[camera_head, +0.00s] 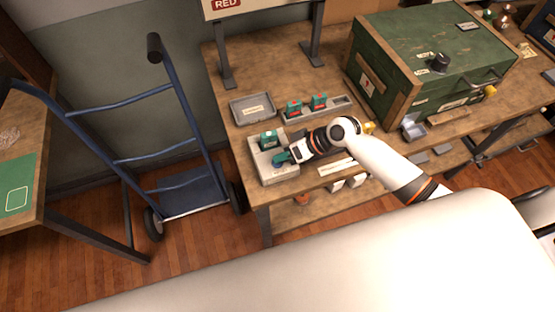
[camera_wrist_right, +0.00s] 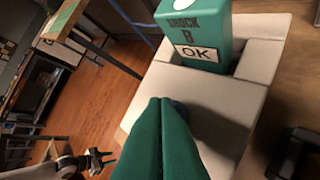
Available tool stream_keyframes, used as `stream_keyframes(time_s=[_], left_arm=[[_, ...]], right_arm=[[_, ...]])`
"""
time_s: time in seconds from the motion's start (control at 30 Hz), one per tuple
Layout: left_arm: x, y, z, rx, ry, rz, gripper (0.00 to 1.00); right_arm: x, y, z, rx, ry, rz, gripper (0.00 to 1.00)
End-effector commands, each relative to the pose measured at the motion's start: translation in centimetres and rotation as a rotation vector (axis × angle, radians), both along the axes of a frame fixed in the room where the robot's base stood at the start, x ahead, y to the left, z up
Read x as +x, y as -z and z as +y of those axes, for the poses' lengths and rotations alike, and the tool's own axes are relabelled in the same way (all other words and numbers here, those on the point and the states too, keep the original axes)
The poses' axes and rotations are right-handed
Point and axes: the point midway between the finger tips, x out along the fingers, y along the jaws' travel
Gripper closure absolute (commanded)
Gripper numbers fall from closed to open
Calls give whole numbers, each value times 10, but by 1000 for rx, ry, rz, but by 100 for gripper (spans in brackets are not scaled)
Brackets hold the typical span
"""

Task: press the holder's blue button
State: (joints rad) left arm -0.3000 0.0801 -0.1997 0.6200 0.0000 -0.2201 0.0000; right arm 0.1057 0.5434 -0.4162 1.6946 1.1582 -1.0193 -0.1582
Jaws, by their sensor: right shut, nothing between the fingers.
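The holder (camera_head: 284,174) is a pale beige block at the front left of the workbench. A green box (camera_head: 269,140) stands in its recess. In the right wrist view the box (camera_wrist_right: 197,35) reads "SHOCK B OK", beside the pale holder (camera_wrist_right: 262,60). My right gripper (camera_head: 277,160) is shut and empty, its green fingertips over the holder's front part. In the right wrist view the fingertips (camera_wrist_right: 166,102) overlap a small dark bluish patch, perhaps the button. Contact cannot be told. What looks like my left gripper (camera_wrist_right: 98,160) is small at the lower left there.
A grey tray (camera_head: 253,109) and a rack (camera_head: 338,107) with two green-red items lie behind the holder. A large green case (camera_head: 395,75) stands to the right. A blue hand truck (camera_head: 190,130) stands left of the workbench (camera_head: 232,80).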

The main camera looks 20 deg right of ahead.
Motion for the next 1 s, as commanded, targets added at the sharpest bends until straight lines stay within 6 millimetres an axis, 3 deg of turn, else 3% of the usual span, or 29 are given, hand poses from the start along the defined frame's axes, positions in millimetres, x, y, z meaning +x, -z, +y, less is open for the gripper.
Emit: stream_keyframes(time_s=[1.0], left_arm=[[0,-23,0,0,1,0,64]], right_arm=[[0,-23,0,0,-1,1,100]])
